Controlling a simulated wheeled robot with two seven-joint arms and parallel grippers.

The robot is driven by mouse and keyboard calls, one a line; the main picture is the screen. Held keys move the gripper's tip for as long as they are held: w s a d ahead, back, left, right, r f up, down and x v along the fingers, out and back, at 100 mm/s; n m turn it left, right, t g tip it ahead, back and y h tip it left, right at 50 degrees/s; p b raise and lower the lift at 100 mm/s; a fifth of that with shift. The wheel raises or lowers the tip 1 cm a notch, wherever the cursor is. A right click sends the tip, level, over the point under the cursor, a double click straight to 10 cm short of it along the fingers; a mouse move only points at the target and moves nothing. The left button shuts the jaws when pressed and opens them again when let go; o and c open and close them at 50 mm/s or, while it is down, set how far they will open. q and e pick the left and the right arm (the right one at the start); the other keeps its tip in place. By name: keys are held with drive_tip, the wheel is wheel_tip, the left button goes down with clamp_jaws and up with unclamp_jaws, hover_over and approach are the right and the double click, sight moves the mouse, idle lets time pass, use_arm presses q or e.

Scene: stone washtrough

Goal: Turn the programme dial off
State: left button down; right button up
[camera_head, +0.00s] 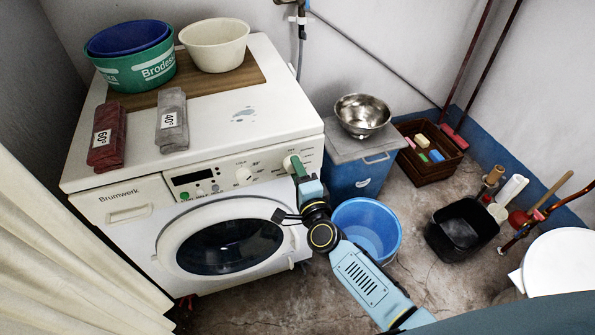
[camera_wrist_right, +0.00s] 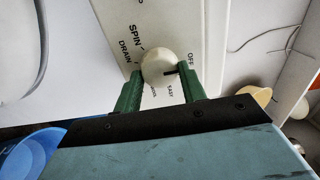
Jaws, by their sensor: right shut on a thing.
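The programme dial (camera_wrist_right: 158,66) is a round cream knob on the washing machine's white panel, with SPIN, DRAIN, OFF and EASY printed around it. Its dark pointer mark (camera_wrist_right: 170,72) faces right, between the OFF and EASY labels. My right gripper (camera_wrist_right: 159,76) has green fingers on both sides of the dial and is shut on it. In the head view my right gripper (camera_head: 296,164) is at the right end of the machine's panel, partly covering the dial. The washing machine (camera_head: 130,205) has its round door closed. My left gripper is not in view.
A second knob (camera_head: 243,175) sits left of the dial. Tubs (camera_head: 130,70) and folded cloths (camera_head: 172,125) stand on the machine. A blue bucket (camera_head: 385,212) and a cool box (camera_head: 355,180) with a steel bowl (camera_head: 363,112) stand to its right.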

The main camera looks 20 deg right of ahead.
drive_tip(key=o, duration=1)
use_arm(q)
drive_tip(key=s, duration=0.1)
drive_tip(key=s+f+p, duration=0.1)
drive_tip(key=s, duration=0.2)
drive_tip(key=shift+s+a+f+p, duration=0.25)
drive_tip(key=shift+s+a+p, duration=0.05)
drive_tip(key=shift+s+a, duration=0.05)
use_arm(e)
drive_tip(key=s, duration=1.3)
drive_tip(key=shift+s+d, duration=0.2)
drive_tip(key=shift+d, duration=0.05)
